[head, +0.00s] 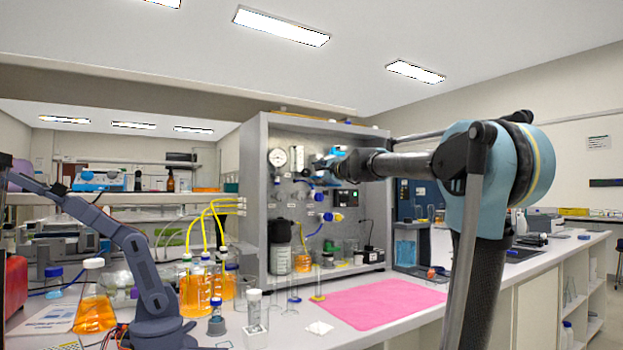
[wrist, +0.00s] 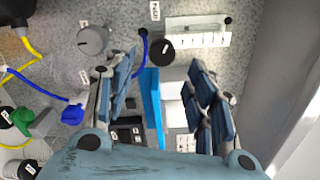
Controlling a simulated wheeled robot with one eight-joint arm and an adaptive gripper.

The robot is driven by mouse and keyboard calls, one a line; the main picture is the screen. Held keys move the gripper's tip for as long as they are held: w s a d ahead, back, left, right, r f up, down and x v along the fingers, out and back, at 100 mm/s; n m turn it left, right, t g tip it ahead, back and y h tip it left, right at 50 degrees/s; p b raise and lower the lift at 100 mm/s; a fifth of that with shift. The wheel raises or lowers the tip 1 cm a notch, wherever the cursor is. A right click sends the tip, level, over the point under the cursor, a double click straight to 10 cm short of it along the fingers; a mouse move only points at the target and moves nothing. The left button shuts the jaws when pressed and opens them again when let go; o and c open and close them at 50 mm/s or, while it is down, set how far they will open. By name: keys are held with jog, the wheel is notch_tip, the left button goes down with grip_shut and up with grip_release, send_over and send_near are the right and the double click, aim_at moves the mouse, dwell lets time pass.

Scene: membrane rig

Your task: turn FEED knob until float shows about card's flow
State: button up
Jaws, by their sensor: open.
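My gripper (wrist: 163,66) is open and empty, its fingers spread toward the rig panel. In the head view my gripper (head: 328,165) is in front of the panel's upper part. In the wrist view a black knob (wrist: 162,50) lies just beyond and between the fingertips; contact is not visible. A grey knob (wrist: 93,40) sits to its left. Small tags by the knobs are too blurred to read, so I cannot tell which is FEED. A white flow meter (wrist: 197,31) with scale marks lies sideways in the wrist view; its float is not discernible. I cannot identify the card.
A blue strip (wrist: 152,105) shows between the fingers. Blue tubing (wrist: 143,48) runs near the black knob, and a blue valve (wrist: 72,114) is at left. A round gauge (head: 278,158) is on the panel. Bottles and a pink mat (head: 380,303) occupy the bench below.

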jog(key=shift+v, duration=1.75)
dwell(0.7)
